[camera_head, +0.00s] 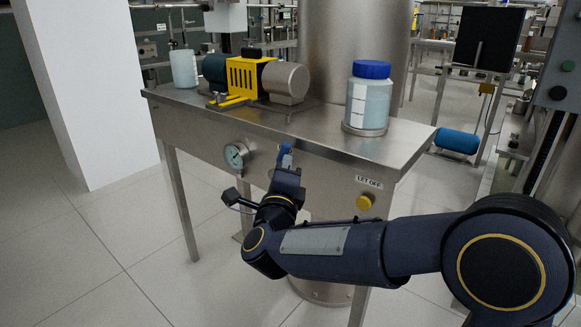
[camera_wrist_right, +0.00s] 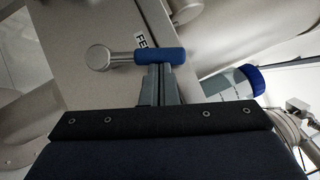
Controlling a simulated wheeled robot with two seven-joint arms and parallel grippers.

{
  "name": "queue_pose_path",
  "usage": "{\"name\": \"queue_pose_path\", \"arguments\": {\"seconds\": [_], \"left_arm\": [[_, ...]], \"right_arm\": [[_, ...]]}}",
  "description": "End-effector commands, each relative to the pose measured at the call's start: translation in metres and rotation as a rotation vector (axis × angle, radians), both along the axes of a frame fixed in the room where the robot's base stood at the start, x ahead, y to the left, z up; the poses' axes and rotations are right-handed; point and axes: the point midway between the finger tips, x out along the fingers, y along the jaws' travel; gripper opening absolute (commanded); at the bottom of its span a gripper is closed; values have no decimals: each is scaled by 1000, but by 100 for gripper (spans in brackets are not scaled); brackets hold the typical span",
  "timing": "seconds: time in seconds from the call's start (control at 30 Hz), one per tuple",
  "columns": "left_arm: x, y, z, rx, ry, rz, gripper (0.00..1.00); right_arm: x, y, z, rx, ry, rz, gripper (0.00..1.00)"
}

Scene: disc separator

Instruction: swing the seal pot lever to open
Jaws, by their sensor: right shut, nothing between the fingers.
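The seal pot lever has a blue grip (camera_wrist_right: 160,56) on a round metal hub (camera_wrist_right: 98,58). In the right wrist view it lies sideways across the picture, beside a partly hidden label. In the head view the blue grip (camera_head: 286,154) shows on the front panel of the steel table, right of the gauge. My right gripper (camera_head: 285,169) is just below it, shut, with nothing between its fingers. In the wrist view the fingertips (camera_wrist_right: 159,70) meet the edge of the blue grip; I cannot tell whether they touch it. My left gripper is not in view.
The steel table (camera_head: 330,133) carries a yellow-guarded motor unit (camera_head: 247,78), a blue-lidded jar (camera_head: 368,98) and a pale cup (camera_head: 184,69). Its front panel has a dial gauge (camera_head: 236,155) and a yellow knob (camera_head: 364,202) under a "LET OFF" label. The floor in front is clear.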

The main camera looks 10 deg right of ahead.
Motion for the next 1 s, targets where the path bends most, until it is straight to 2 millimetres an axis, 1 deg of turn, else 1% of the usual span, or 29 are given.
{"name": "queue_pose_path", "arguments": {"seconds": [0.03, 0.1, 0.3, 0.37, 0.6, 1.0], "left_arm": [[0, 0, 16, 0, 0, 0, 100], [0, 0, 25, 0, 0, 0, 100], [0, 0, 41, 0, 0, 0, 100], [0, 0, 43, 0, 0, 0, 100], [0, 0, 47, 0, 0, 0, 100], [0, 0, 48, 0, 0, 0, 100]], "right_arm": [[2, 0, 11, -24, 34, -3, 0], [5, 2, 14, -60, 80, -5, 0], [12, 7, 17, -146, 188, -5, 0], [14, 9, 17, -165, 213, -4, 0], [18, 12, 18, -162, 207, -5, 0], [20, 14, 18, -162, 207, -3, 0]]}}
